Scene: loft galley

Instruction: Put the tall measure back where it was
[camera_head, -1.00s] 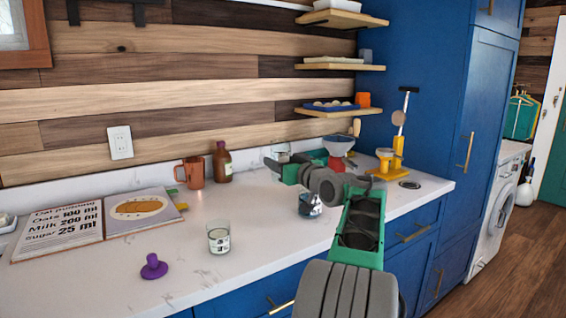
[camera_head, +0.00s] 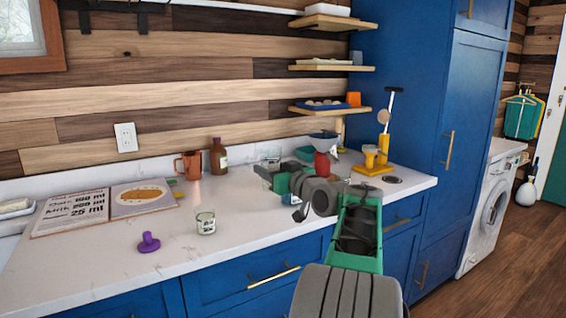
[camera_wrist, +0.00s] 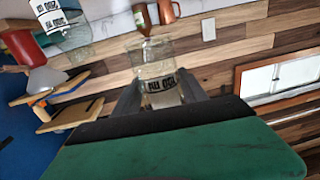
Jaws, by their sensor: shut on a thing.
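My gripper (camera_wrist: 160,92) is shut on a clear glass measure (camera_wrist: 155,62) with a black printed ml label. In the head view my gripper (camera_head: 268,175) is over the back of the counter, right of the brown bottle (camera_head: 218,157). A clear glass (camera_head: 270,153) shows just behind it; I cannot tell if it is the held one. Another labelled glass (camera_wrist: 62,22) is at the upper left of the wrist view. A small labelled glass (camera_head: 205,223) stands near the counter's front.
An orange mug (camera_head: 188,165), an open recipe book (camera_head: 100,208) and a purple knob-shaped thing (camera_head: 149,242) are on the left of the counter (camera_head: 75,270). A red stand with a funnel (camera_head: 322,163) and a yellow stand (camera_head: 372,165) are on the right, below wooden shelves (camera_head: 330,111).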

